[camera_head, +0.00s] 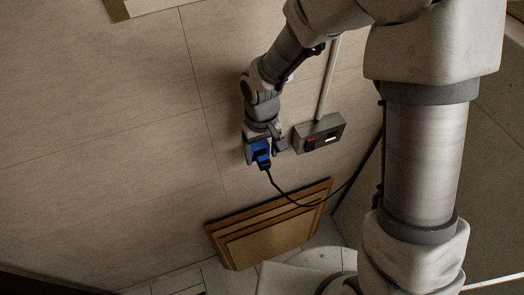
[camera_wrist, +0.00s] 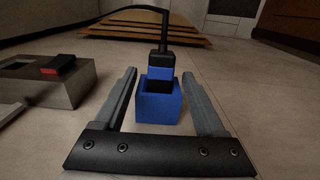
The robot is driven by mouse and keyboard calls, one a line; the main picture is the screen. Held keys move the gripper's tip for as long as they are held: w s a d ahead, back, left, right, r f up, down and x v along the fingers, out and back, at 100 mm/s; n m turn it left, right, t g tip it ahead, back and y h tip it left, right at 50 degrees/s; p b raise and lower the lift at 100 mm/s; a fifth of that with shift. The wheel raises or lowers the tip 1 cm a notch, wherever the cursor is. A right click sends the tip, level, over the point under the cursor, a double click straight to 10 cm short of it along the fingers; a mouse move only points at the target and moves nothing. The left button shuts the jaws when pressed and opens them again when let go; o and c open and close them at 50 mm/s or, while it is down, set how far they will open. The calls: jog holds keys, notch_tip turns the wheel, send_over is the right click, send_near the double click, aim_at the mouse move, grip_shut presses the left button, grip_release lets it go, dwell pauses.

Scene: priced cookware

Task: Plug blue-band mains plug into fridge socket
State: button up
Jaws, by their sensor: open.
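The black mains plug with a blue band (camera_wrist: 161,72) stands at the opening of a blue box-shaped socket (camera_wrist: 158,109) in the wrist view, and its lower end is inside or behind the rim. I cannot tell how deep it sits. In the head view the plug (camera_head: 263,160) and the blue socket (camera_head: 249,151) are at the wall, partly hidden by my gripper (camera_head: 266,149). My gripper (camera_wrist: 160,76) is open, with one finger on each side of the plug and socket. Gaps show between the fingers and the blue box.
A grey metal box (camera_head: 319,133) with a red switch is on the wall just right of my gripper; a conduit (camera_head: 327,80) runs up from it. The plug's black cable (camera_head: 290,200) hangs toward stacked brown boards (camera_head: 268,228) below. Wall to the left is clear.

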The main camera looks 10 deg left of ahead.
jog(key=shift+f, duration=0.35)
jog(key=shift+c, duration=0.3)
grip_shut()
jog(key=shift+s, duration=0.1)
dwell(0.4)
jog(key=s+d+b, duration=0.1)
jog(key=s+d, duration=0.2)
jog(key=s, duration=0.2)
jog(key=shift+d, duration=0.15)
dwell(1.0)
jog(key=shift+d, duration=0.1)
